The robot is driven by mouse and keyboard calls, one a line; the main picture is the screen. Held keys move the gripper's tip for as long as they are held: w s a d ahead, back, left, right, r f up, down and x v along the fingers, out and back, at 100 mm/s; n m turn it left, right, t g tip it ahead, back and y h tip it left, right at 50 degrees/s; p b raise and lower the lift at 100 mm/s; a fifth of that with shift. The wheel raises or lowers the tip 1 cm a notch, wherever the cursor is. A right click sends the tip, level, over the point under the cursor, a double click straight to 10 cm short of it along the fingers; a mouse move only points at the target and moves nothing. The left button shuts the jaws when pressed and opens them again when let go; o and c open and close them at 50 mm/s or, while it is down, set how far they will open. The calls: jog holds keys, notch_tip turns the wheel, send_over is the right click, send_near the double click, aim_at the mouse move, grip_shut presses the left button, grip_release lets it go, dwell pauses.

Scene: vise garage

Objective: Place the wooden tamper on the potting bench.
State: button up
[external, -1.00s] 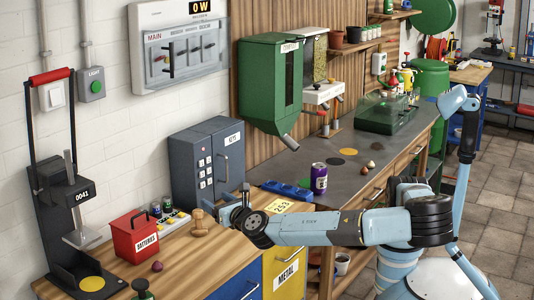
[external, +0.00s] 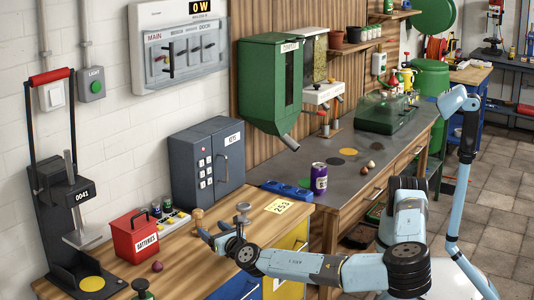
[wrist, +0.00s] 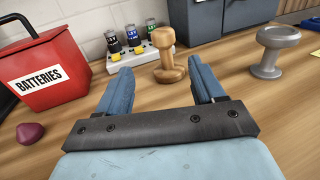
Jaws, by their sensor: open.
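The wooden tamper (external: 197,218) stands upright on the wooden workbench, beside the battery rack; its lower part is partly hidden by my gripper in the external view. In the wrist view the tamper (wrist: 167,60) is ahead of my gripper (wrist: 155,75), in line with the gap between the blue fingers. The fingers are apart and empty, and the tamper appears just beyond their tips. The potting bench (external: 330,172), with a dark grey top, stands to the right behind the workbench.
A grey metal tamper-like piece (wrist: 275,52) stands right of my gripper. A red batteries box (wrist: 43,75) and a dark red lump (wrist: 30,133) are at left.

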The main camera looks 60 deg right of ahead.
aim_at(201, 218)
jog(key=x, duration=0.5)
jog(key=shift+d+x, duration=0.15)
jog(key=shift+x, duration=1.2)
jog(key=shift+d+x, duration=0.2)
jog(key=shift+x, duration=1.15)
jog(key=shift+s+r, duration=0.1)
jog(key=c, duration=1.2)
jog(key=shift+o, duration=0.2)
jog(key=shift+r, duration=0.15)
